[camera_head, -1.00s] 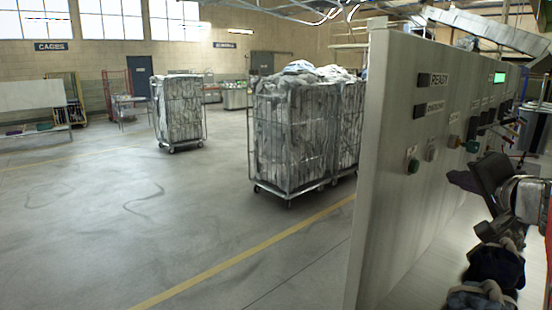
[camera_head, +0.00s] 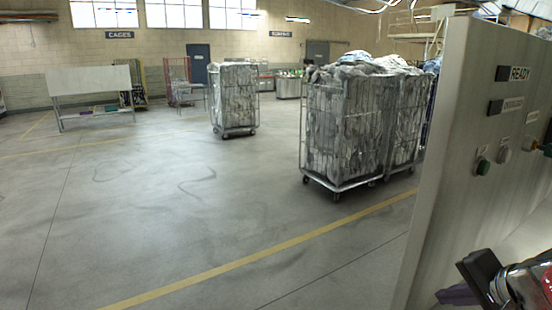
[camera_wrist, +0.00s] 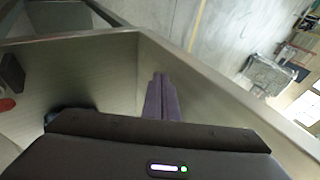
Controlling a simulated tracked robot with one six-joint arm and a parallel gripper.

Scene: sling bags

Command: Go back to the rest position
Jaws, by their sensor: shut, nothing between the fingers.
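My gripper's narrow purple fingers (camera_wrist: 162,98) are together and empty in the wrist view, pointing up the picture in front of a pale metal wall. No load hangs from the fingers in the wrist view.
Two full wire cage trolleys (camera_head: 345,135) stand on the floor left of the panel, with another trolley (camera_head: 234,100) farther back. A white-topped table (camera_head: 92,80) stands at the far left. The grey floor (camera_head: 130,220) with a yellow line is otherwise clear.

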